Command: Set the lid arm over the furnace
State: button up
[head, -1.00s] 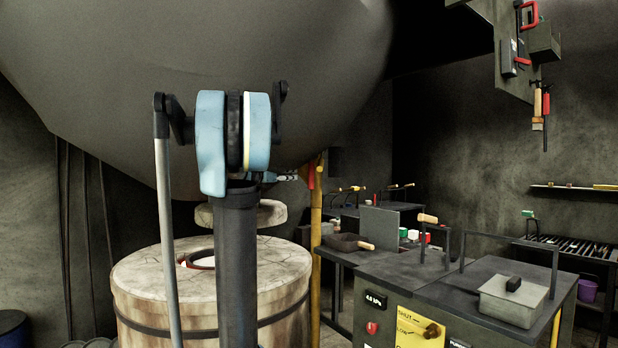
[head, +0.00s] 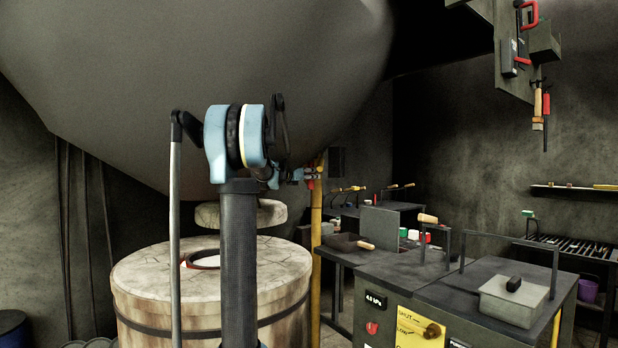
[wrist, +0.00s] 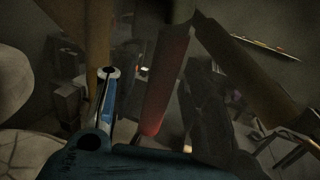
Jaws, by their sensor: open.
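The furnace (head: 270,285) is a pale, banded cylinder at the lower left of the head view, with a round opening (head: 203,260) in its top. The round stone-coloured lid (head: 272,213) hangs above its far side, not covering the visible opening; my arm hides part of it. A yellow post (head: 316,235) stands right of the furnace. In the wrist view, a red handle (wrist: 167,85) extends down between the fingers of my open gripper (wrist: 155,105). Whether either finger touches it, I cannot tell. The lid shows at the left (wrist: 20,80).
A large grey hood (head: 200,70) fills the upper left. A grey control cabinet (head: 470,295) with a lidded box (head: 512,305) stands at the right front. A bench with a pan (head: 345,242) is behind the post. A tool panel (head: 515,60) hangs upper right.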

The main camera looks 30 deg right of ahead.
jog(key=shift+w+d, duration=0.15)
jog(key=shift+d, duration=0.3)
grip_shut()
